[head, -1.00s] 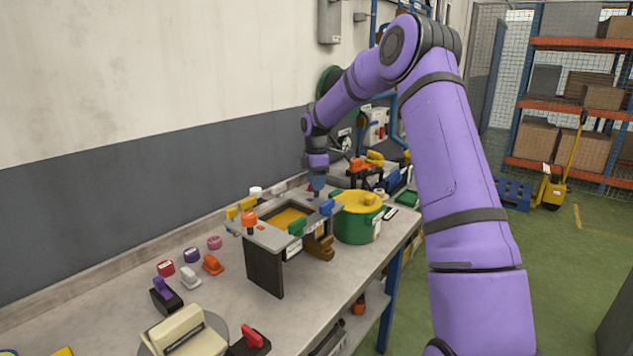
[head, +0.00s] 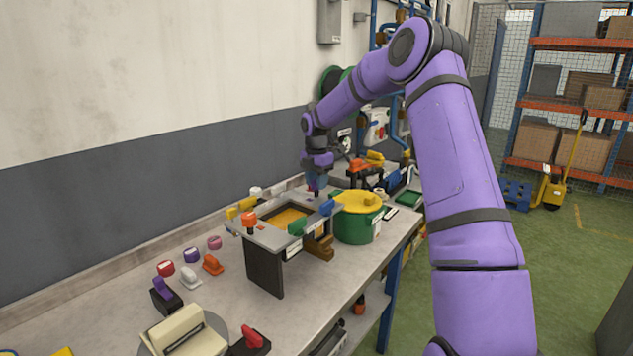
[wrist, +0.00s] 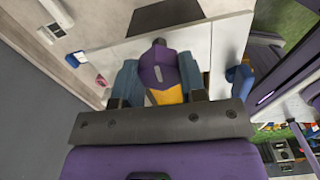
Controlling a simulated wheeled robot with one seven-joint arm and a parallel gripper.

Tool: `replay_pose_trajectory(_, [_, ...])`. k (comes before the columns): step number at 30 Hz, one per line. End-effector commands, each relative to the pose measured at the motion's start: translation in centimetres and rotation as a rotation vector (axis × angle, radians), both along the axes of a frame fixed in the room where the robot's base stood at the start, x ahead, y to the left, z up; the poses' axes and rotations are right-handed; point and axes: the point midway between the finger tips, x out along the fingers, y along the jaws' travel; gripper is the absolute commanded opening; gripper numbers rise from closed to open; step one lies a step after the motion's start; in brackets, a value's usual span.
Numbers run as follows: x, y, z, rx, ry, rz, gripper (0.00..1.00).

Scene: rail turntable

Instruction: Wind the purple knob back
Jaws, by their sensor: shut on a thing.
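The purple knob (wrist: 157,66) shows in the wrist view as a rounded purple piece with a pale line on it. My gripper (wrist: 158,78) has its two blue fingers on either side of the knob and is shut on it. In the head view my gripper (head: 317,191) points down at the back right corner of a grey raised stand (head: 266,236). The knob is mostly hidden there by the fingers.
The stand also carries an orange knob (head: 249,219), a blue handle (head: 327,207) and a green handle (head: 297,227) around a yellow recess. A green drum with a yellow lid (head: 358,203) stands close to its right. Several small knobs lie on the bench at left.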

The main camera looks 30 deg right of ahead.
Motion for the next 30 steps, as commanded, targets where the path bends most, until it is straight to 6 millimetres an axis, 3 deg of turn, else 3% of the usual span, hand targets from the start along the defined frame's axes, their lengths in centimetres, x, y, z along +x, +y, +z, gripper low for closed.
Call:
replay_pose_trajectory(11, [0.1,0.0,0.1,-0.001,-0.003,0.003,0.15])
replay_pose_trajectory(12, [0.1,0.0,0.1,-0.001,-0.003,0.003,0.41])
replay_pose_trajectory(15, [0.1,0.0,0.1,-0.001,-0.003,0.003,0.64])
replay_pose_trajectory(25, [0.0,0.0,0.3,-0.001,-0.001,0.003,0.64])
replay_pose_trajectory(30, [0.1,-0.1,2.2,-0.002,-0.005,0.002,0.64])
